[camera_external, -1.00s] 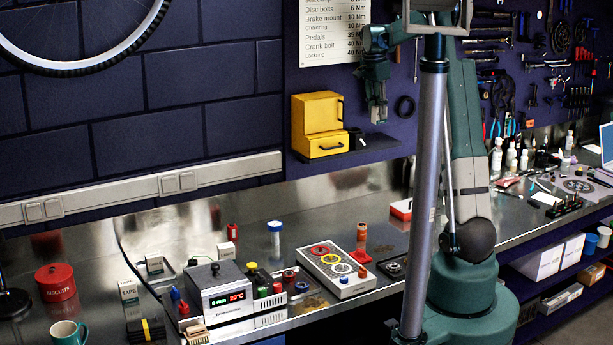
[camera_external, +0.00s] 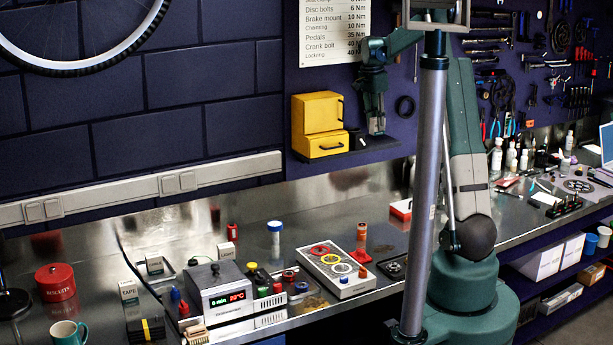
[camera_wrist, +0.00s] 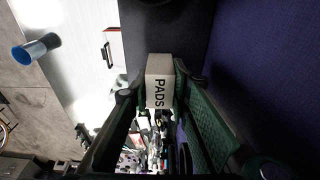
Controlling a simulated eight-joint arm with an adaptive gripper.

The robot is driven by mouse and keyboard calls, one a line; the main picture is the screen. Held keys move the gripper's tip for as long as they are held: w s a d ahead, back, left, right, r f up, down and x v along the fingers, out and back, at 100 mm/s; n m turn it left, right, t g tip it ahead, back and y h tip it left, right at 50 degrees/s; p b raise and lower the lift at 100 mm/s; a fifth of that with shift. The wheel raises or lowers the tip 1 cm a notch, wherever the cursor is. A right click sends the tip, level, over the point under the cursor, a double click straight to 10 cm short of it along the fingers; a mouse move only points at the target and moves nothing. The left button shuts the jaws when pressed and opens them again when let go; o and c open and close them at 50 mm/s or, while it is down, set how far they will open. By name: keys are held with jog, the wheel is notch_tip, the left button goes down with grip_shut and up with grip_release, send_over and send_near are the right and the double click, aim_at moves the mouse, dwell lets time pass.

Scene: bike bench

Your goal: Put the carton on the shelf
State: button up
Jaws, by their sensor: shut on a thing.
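The carton (camera_wrist: 159,82) is a small white box with "PADS" on its side in the wrist view. My gripper (camera_wrist: 157,92) is shut on it, with one green finger on each side. In the external view my gripper (camera_external: 377,128) points down over the right part of the dark wall shelf (camera_external: 365,153). The carton is too small and too covered to make out clearly there. The shelf also shows as a dark surface in the wrist view (camera_wrist: 135,35), behind the carton. I cannot tell whether the carton touches it.
A yellow cabinet (camera_external: 318,124) stands on the shelf's left part, with a small dark object (camera_external: 356,138) beside it. The purple wall (camera_wrist: 260,60) is close on the right in the wrist view. The bench below holds a control box (camera_external: 217,290) and several small items.

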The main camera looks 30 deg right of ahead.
aim_at(373, 118)
jog(key=shift+w+f, duration=0.2)
jog(key=shift+f, duration=0.95)
jog(key=shift+f, duration=0.2)
jog(key=o, duration=0.9)
jog(key=shift+r, duration=0.2)
jog(key=r, duration=0.4)
jog(key=a+r, duration=0.1)
jog(key=r, duration=0.7)
jog(key=shift+a, duration=0.4)
